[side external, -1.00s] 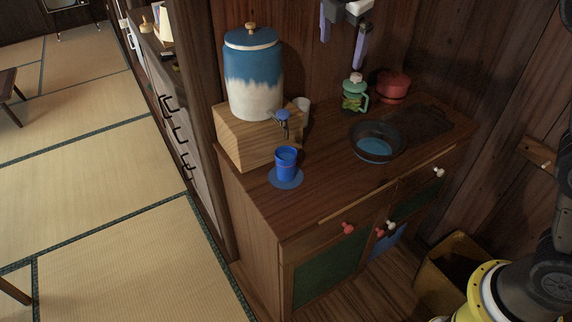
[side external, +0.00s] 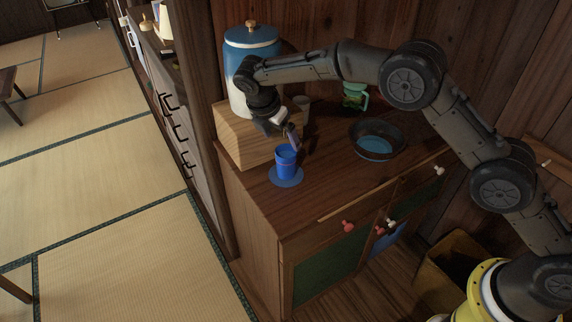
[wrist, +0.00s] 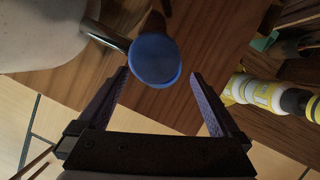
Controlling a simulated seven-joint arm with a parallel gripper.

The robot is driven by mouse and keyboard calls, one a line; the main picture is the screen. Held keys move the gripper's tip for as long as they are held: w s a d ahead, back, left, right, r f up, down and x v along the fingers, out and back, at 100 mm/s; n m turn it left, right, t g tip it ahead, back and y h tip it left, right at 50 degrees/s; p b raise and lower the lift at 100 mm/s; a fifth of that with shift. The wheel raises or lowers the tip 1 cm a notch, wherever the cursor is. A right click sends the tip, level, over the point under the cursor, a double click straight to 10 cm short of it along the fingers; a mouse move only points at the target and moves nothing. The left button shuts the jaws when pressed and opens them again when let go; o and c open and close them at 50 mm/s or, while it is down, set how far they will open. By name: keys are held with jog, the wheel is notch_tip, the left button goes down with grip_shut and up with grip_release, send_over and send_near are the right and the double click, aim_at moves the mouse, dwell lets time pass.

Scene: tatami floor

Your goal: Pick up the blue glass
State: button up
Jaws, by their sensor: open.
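The blue glass (side external: 286,163) stands upright on a round blue coaster (side external: 287,182) near the left front of the wooden cabinet top. My gripper (side external: 293,140) is open and empty, just above the glass in the side view, its fingers tilted downward. In the wrist view, my open gripper (wrist: 159,82) has its two dark purple fingers apart. A blue disc (wrist: 155,60) shows between and beyond the fingertips.
A blue-and-white dispenser (side external: 236,80) stands on a wooden block (side external: 240,135) close behind my gripper. A dark pan (side external: 377,140) and a green mug (side external: 355,95) are to the right. The cabinet's front left top is clear.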

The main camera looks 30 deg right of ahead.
aim_at(286, 153)
jog(key=shift+s+a+x, duration=0.1)
jog(key=shift+a+x, duration=0.05)
jog(key=shift+x, duration=1.75)
jog(key=shift+s+a+x, duration=0.1)
jog(key=shift+x, duration=1.85)
grip_shut()
